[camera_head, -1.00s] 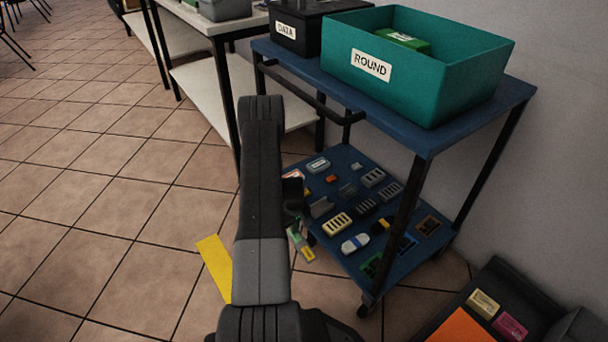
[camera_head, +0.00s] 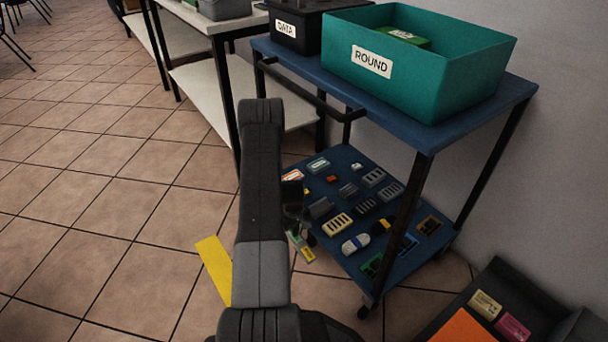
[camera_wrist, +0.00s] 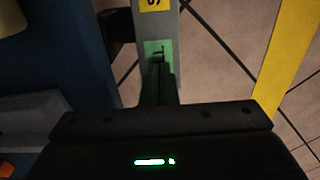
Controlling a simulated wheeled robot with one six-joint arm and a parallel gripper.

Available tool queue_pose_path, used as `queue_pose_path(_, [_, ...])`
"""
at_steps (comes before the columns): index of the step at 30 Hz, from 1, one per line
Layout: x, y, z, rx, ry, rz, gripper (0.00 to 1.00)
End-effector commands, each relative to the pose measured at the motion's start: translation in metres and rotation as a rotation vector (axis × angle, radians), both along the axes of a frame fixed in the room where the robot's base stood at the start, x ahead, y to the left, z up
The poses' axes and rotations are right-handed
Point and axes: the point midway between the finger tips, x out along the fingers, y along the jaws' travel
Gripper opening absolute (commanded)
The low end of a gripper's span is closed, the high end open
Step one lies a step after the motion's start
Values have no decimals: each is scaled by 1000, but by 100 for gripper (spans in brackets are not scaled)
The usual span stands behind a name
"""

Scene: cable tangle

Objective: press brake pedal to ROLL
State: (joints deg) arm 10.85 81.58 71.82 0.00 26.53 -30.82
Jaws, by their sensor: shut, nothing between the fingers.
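The brake pedal is a grey bar on the blue cart (camera_head: 452,128), low at the lower shelf's left edge. Its green end (camera_head: 295,238) and yellow end (camera_head: 308,254) show beside my arm in the head view. In the wrist view the green pad (camera_wrist: 152,47) carries a partly covered dark letter, and the yellow pad (camera_wrist: 153,4) is cut off at the top. My gripper (camera_wrist: 158,76) is shut and empty, with its fingertips over the near part of the green pad. I cannot tell whether they touch it. My arm mostly hides the gripper in the head view.
The lower shelf (camera_head: 335,163) holds several small connectors. A teal ROUND bin (camera_head: 465,75) and a black DATA box (camera_head: 298,42) stand on top. A yellow floor strip (camera_head: 215,268) lies left of the pedal. Tiled floor is open on the left.

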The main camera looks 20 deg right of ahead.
Motion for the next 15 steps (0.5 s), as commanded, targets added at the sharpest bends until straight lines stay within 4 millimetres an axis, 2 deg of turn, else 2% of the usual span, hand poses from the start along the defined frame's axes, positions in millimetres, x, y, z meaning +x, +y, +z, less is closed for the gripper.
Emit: queue_pose_path(15, [-1,0,-10,0,2,0,0])
